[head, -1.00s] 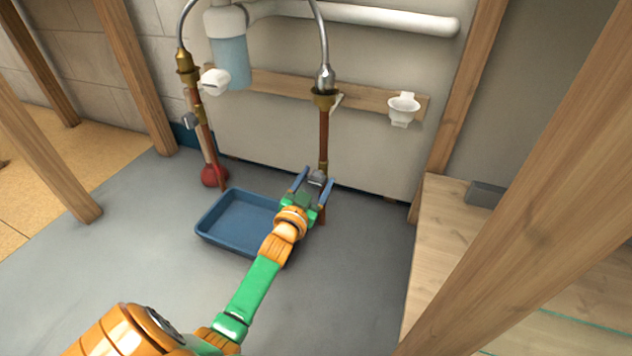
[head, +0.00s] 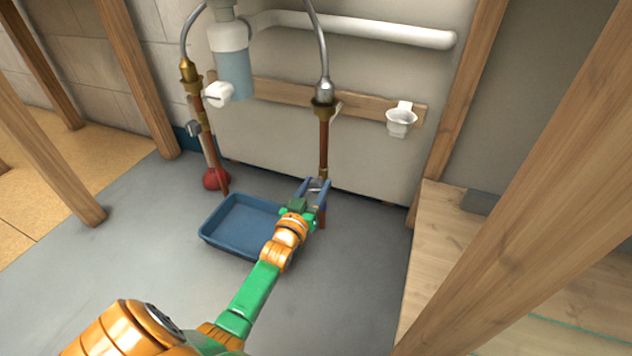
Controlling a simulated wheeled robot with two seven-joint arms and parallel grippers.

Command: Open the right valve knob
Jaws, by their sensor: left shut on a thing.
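The right copper pipe (head: 323,145) stands upright in front of the wall panel. The grey right valve knob (head: 317,184) is low on this pipe, small and partly hidden by my gripper. My left gripper (head: 316,186) reaches up to it from below, with its blue fingers on either side, shut on the knob. My right gripper is not in view.
A blue tray (head: 207,232) lies on the floor left of my gripper. A red plunger (head: 214,179) stands by the left pipe. A wooden post and bench (head: 440,245) bound the right side. Grey floor is clear around my forearm.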

